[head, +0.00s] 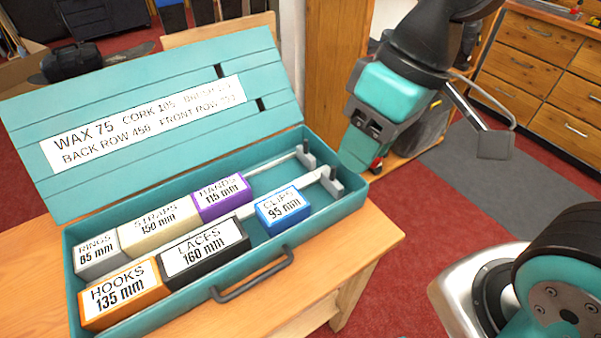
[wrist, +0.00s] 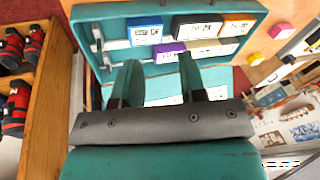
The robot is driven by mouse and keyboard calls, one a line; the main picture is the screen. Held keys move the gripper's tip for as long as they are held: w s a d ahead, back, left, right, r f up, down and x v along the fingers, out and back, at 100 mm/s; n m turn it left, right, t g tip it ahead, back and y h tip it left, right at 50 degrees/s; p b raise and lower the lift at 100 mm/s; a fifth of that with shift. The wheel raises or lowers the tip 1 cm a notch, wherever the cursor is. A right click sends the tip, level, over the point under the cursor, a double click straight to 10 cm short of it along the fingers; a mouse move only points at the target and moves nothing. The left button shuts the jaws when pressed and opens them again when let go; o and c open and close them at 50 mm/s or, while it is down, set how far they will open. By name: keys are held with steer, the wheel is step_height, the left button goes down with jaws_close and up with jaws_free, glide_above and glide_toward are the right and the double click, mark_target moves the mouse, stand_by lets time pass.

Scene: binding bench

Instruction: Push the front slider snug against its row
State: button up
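The teal open box (head: 187,310) holds two rows of labelled blocks. The front row has orange HOOKS (head: 122,297), black LACES (head: 205,253) and blue CLIPS (head: 283,209). A small gap shows between LACES and CLIPS. The front slider (head: 333,183), grey with a dark knob, stands at the right end of its rail, apart from CLIPS. The back slider (head: 306,158) stands behind it, apart from purple BANDS (head: 222,197). My gripper (head: 358,154) hangs beyond the box's right end, touching neither slider. In the wrist view its fingers (wrist: 158,66) are spread and empty.
Grey RINGS (head: 97,256) and cream STRAPS (head: 158,226) fill the back row's left. The raised lid (head: 150,75) stands behind the box and bears a label. A carry handle (head: 252,279) juts from the front wall. The wooden bench (head: 330,262) is bare at front right.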

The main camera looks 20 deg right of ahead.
steer(key=w+d+h+p, duration=0.1)
steer(key=w+h+p, duration=0.1)
steer(key=w, duration=0.6)
steer(key=m+h, duration=0.1)
steer(key=h, duration=0.1)
glide_toward(333, 167)
steer(key=f, duration=0.3)
steer(key=f+p, duration=0.1)
steer(key=f, duration=0.6)
steer(key=shift+w+d+f, duration=0.15)
steer(key=shift+d+f, duration=0.1)
jaws_close()
